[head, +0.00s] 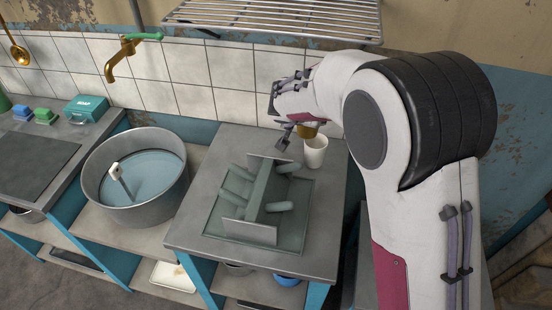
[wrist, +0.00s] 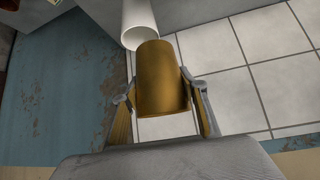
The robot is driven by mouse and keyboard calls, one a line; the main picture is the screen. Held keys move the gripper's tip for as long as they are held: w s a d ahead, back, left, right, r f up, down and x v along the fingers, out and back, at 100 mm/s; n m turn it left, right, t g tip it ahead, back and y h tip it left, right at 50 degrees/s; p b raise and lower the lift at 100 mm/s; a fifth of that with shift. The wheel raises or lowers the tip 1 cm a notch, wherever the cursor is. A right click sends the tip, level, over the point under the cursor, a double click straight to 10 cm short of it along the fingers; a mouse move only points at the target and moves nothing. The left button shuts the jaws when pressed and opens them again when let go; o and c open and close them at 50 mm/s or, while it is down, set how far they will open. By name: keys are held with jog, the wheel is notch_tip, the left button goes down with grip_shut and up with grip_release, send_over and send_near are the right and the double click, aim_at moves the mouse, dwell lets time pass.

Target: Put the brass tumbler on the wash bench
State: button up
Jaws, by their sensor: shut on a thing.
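The brass tumbler (wrist: 163,75) is between the two fingers of my gripper (wrist: 160,90), which is shut on it. In the head view the tumbler (head: 308,130) shows only in part, behind my gripper (head: 296,134) and close to the wall. It is just behind and above a white cup (head: 315,153) on the metal-topped bench (head: 190,232). The white cup also shows just past the tumbler in the wrist view (wrist: 138,22). I cannot tell whether the two touch. Which surface is called the wash bench is not marked.
A grey-green rack (head: 262,205) with pegs fills the middle of the bench. A round metal tub (head: 110,205) of water stands left, below a brass tap (head: 118,62). A slatted shelf (head: 280,18) hangs above. A counter with a teal soap box (head: 86,108) is far left.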

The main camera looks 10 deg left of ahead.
jog(key=shift+s+a+r+n+y, duration=0.6)
jog(key=shift+a+n+y, duration=2)
jog(key=shift+a, duration=9.15)
jog(key=shift+n+g+h, duration=0.3)
jog(key=shift+h, duration=0.1)
jog(key=shift+w+d+f, duration=0.15)
jog(key=shift+f, duration=2.3)
jog(key=shift+f, duration=0.15)
jog(key=shift+f, duration=2.8)
jog(key=shift+f, duration=0.1)
jog(key=shift+f, duration=1.95)
jog(key=shift+f, duration=0.15)
